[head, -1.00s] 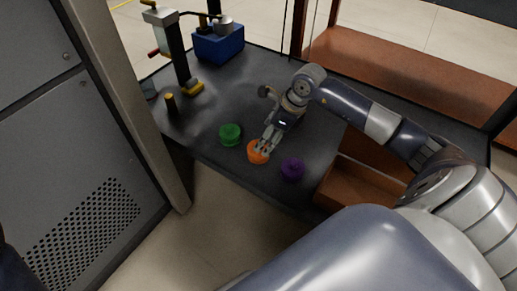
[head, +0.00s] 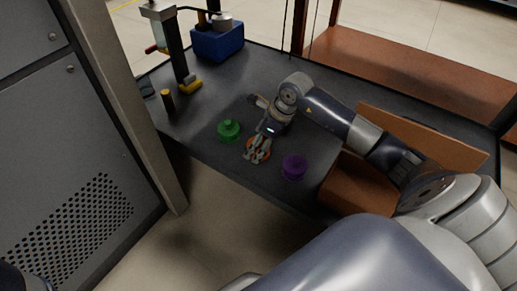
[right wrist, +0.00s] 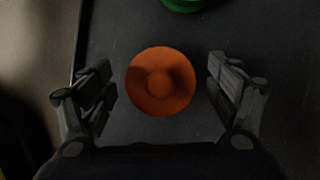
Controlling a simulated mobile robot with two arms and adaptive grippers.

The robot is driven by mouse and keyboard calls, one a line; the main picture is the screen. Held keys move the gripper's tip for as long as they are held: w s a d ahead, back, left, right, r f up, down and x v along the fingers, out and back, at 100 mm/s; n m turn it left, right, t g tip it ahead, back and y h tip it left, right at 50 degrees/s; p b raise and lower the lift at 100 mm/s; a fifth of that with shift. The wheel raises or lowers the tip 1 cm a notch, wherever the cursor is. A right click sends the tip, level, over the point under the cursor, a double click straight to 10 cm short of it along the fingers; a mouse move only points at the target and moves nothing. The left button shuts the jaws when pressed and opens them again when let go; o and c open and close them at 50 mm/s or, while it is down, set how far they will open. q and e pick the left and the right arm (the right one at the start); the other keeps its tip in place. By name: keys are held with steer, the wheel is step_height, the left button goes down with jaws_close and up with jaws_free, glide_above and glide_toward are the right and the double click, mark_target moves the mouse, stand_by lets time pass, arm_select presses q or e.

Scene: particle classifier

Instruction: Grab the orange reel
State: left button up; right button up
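The orange reel (head: 265,154) lies on the dark table, partly hidden by my right gripper in the head view. In the right wrist view the orange reel (right wrist: 160,82) is a round disc with a raised hub, seen from above. My right gripper (head: 257,152) is open over it. In the right wrist view its two fingers (right wrist: 162,80) stand to the left and right of the reel, with a gap on each side. I cannot tell the exact height between fingertips and reel. My left gripper is not in view.
A green reel (head: 229,129) lies left of the orange one and a purple reel (head: 294,167) lies to the right. The table (head: 225,165) has its front edge close by. A brown box (head: 352,186), a blue bin (head: 217,43) and a post stand (head: 176,50) are also there.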

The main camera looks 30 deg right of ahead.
steer(key=c, duration=1.2)
